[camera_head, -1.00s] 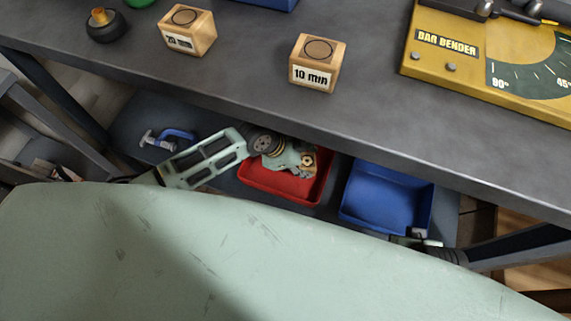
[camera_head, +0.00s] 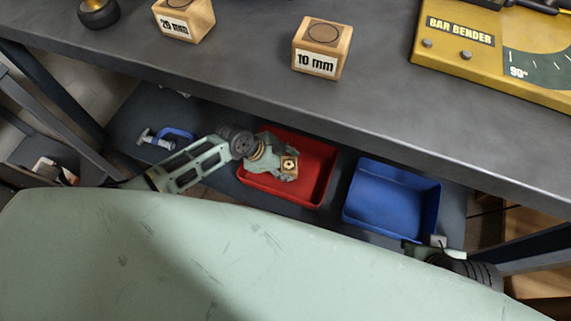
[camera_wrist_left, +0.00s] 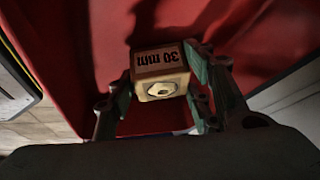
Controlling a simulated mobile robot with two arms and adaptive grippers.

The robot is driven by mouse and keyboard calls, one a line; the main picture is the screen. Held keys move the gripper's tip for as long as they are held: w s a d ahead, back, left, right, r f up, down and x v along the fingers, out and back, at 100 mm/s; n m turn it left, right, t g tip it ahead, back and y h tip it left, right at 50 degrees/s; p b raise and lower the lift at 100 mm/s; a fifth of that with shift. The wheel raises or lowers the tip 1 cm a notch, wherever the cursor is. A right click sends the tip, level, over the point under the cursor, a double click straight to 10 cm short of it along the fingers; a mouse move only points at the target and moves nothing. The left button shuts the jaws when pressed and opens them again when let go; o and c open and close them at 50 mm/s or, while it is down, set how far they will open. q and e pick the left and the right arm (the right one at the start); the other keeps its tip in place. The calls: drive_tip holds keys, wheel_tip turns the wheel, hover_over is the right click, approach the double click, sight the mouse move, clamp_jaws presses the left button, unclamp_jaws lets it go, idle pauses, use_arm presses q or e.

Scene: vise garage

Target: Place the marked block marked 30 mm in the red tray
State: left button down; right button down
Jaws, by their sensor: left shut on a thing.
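The block marked 30 mm (camera_wrist_left: 158,70) is between the fingers of my left gripper (camera_wrist_left: 160,85) in the left wrist view, its label upside down. In the head view my left gripper (camera_head: 284,165) is shut on this block (camera_head: 289,165), over the left part of the red tray (camera_head: 318,178) on the lower shelf. Red tray surface (camera_wrist_left: 80,50) fills much of the wrist view behind the block. Whether the block touches the tray floor I cannot tell. Part of my right gripper (camera_head: 432,250) shows by the blue tray; its fingers are unclear.
A blue tray (camera_head: 385,205) stands right of the red one. A blue clamp (camera_head: 178,134) lies at the shelf's left. The bench top above holds blocks marked 20 mm (camera_head: 184,18) and 10 mm (camera_head: 321,48), and a yellow bar bender (camera_head: 462,55). The bench's front edge overhangs the shelf.

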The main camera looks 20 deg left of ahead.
use_arm(q)
drive_tip(key=c, duration=0.8)
unclamp_jaws()
drive_tip(key=shift+c, duration=0.2)
